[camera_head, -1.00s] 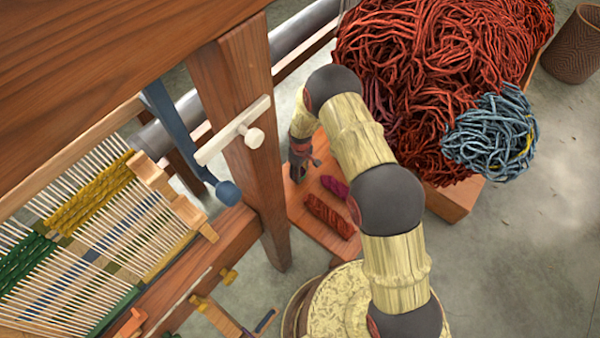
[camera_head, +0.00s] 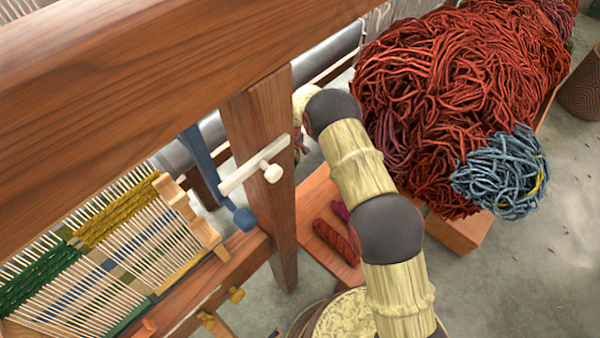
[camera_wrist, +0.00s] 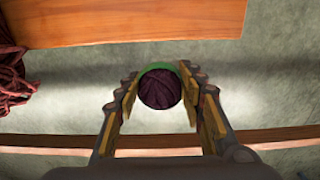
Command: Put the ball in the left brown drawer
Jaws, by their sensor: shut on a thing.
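A dark purple yarn ball (camera_wrist: 160,91) sits between the two fingers of my gripper (camera_wrist: 161,84) in the wrist view. My gripper is shut on it, and a green arc (camera_wrist: 160,66) borders the ball's upper edge. The ball is held above a grey floor. In the head view my gripper is mostly hidden behind the wooden post and arm, so the ball cannot be seen there. No brown drawer can be made out in either view.
A wooden loom (camera_head: 262,150) with stretched threads fills the left. A large red yarn heap (camera_head: 450,90) and a blue-grey skein (camera_head: 505,172) lie at right. A low board (camera_head: 318,195) holds red and magenta skeins. Grey floor is free at lower right.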

